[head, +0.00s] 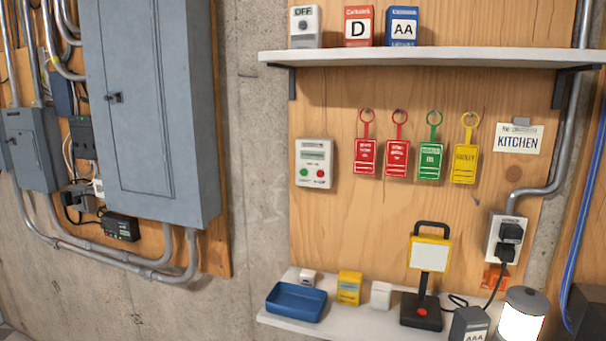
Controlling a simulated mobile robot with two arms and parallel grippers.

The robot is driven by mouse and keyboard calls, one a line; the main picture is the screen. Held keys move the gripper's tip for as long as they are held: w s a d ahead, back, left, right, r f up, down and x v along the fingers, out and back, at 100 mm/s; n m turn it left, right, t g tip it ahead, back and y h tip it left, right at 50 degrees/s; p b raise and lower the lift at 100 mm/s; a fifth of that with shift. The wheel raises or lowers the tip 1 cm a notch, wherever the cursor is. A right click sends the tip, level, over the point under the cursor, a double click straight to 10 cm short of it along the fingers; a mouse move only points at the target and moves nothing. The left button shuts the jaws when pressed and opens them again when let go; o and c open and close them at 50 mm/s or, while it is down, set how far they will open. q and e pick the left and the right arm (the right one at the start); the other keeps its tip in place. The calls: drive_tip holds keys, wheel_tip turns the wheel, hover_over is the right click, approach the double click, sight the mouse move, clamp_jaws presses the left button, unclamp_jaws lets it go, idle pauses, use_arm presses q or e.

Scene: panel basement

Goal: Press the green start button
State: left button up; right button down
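A small light-grey control box (314,164) is fixed to the wooden panel, left of the hanging tags. It has a small display near its top. The green button (304,173) is at its lower left, and a red button (321,174) is at its lower right. Nothing covers the box. The printing on it is too small to read. Neither of my grippers shows in the head view.
A shelf (430,57) with boxes is above; several tags (397,158) hang right of the control box. A lower shelf (275,311) holds a blue tray (296,302), small boxes and a work lamp (430,255). A grey electrical cabinet (150,110) stands left. Space before the box looks clear.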

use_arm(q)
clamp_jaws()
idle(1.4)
